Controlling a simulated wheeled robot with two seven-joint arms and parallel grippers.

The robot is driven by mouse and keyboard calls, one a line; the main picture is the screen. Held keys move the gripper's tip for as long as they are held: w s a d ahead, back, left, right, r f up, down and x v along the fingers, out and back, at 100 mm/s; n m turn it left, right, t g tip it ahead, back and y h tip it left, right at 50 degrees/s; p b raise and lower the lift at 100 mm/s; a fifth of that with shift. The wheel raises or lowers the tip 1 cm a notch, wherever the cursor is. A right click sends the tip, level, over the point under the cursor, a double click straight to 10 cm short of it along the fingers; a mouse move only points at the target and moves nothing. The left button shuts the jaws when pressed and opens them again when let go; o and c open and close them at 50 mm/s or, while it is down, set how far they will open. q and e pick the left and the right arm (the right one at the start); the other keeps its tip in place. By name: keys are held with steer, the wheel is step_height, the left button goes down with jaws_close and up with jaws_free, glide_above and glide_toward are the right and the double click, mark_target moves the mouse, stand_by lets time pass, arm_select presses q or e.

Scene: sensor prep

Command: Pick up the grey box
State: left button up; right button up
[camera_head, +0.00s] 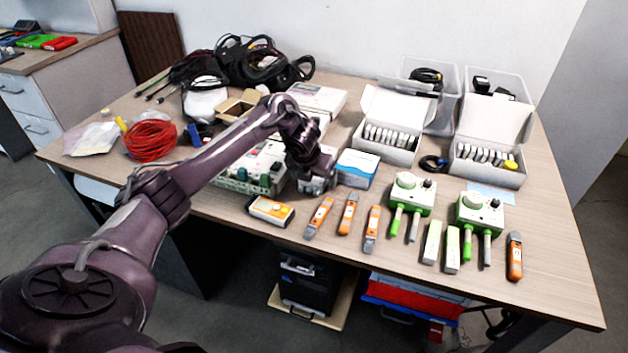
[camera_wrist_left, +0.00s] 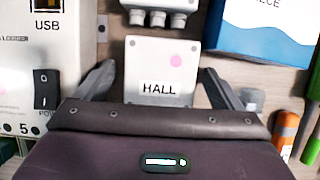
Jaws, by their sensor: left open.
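The grey box (camera_wrist_left: 160,70), light grey and marked HALL with a pink dot, lies on the table in the left wrist view. In the head view the box (camera_head: 316,185) is small and partly hidden under my left gripper (camera_head: 314,170). In the wrist view my left gripper (camera_wrist_left: 158,88) is open, with one finger on each side of the box. A gap shows beside each finger, and the near edge of the box is close to the gripper body. My right gripper is not in view.
A white device marked USB (camera_wrist_left: 22,70) stands close on the left, and a blue-white box (camera_head: 357,168) close on the right. Orange testers (camera_head: 347,213), a yellow-orange meter (camera_head: 270,210) and green-white instruments (camera_head: 407,195) lie along the front. A red cable coil (camera_head: 151,140) lies left.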

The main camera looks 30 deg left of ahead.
arm_select(q)
steer(key=shift+c, duration=0.2)
steer(key=c, duration=1)
steer(key=shift+r, duration=0.1)
